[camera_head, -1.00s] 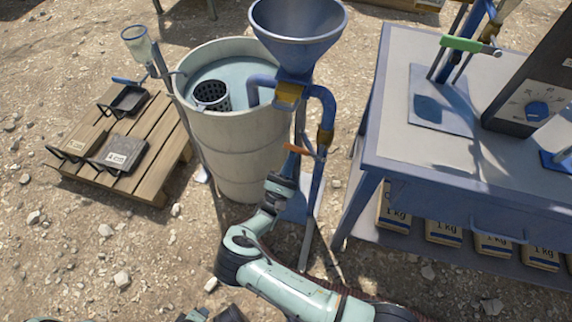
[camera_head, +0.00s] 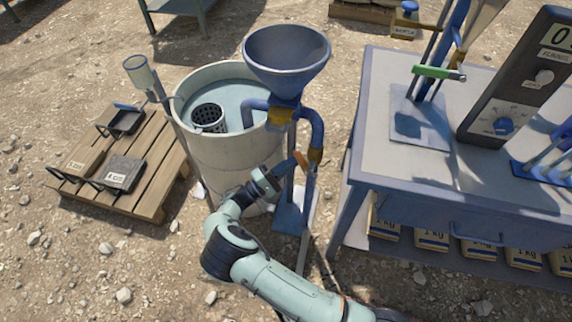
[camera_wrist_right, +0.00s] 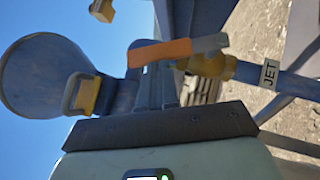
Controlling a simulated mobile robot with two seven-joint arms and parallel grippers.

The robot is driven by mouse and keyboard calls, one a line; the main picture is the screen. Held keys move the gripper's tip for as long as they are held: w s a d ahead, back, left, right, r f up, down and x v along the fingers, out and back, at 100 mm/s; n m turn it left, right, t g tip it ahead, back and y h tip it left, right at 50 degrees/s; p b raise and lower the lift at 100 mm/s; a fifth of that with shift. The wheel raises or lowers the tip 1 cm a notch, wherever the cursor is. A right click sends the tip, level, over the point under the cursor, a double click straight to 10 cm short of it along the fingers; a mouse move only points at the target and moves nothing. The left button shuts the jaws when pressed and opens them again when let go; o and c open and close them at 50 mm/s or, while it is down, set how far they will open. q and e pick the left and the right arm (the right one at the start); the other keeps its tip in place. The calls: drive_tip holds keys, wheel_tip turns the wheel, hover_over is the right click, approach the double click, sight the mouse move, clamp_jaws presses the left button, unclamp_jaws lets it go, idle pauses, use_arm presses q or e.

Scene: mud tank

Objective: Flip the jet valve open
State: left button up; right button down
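The jet valve has an orange lever (camera_head: 301,160) beside a yellow valve body (camera_head: 316,157) on the blue pipe below the funnel. In the right wrist view the lever (camera_wrist_right: 165,51) extends leftward from the valve body (camera_wrist_right: 213,66), roughly along the pipe marked by the JET label (camera_wrist_right: 269,74). My right gripper (camera_head: 275,178) is just left of and below the lever. In the wrist view its fingers (camera_wrist_right: 157,72) are close together, with their tips at the lever; I see nothing clearly clamped between them. Contact cannot be told. My left gripper is not in view.
The blue funnel (camera_head: 286,62) stands above the valve, beside the grey mud tank (camera_head: 215,149). A blue-legged table (camera_head: 375,163) is close on the right. Open gravel is in front.

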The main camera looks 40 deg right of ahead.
sight(304, 160)
drive_tip(key=shift+s+d+r+m+g+y+p, duration=0.15)
drive_tip(key=shift+s+d+r+m+y+p, duration=0.15)
drive_tip(key=shift+r+m+y+p, duration=0.25)
drive_tip(key=shift+s+d+r+m+g+y+p, duration=0.15)
drive_tip(key=shift+s+d+r+m+y+p, duration=0.2)
drive_tip(key=shift+m+p, duration=0.3)
drive_tip(key=shift+s+d+r+m+y+p, duration=0.2)
drive_tip(key=shift+s+r+m+y+p, duration=0.1)
drive_tip(key=shift+m+y+p, duration=0.3)
use_arm(q)
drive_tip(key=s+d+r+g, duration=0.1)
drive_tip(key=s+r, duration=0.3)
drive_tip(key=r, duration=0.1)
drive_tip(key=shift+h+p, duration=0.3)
drive_tip(key=shift+p, duration=0.15)
use_arm(e)
drive_tip(key=shift+s+d+m, duration=0.15)
drive_tip(key=shift+m, duration=0.15)
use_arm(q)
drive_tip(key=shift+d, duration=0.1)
use_arm(e)
drive_tip(key=shift+y, duration=0.3)
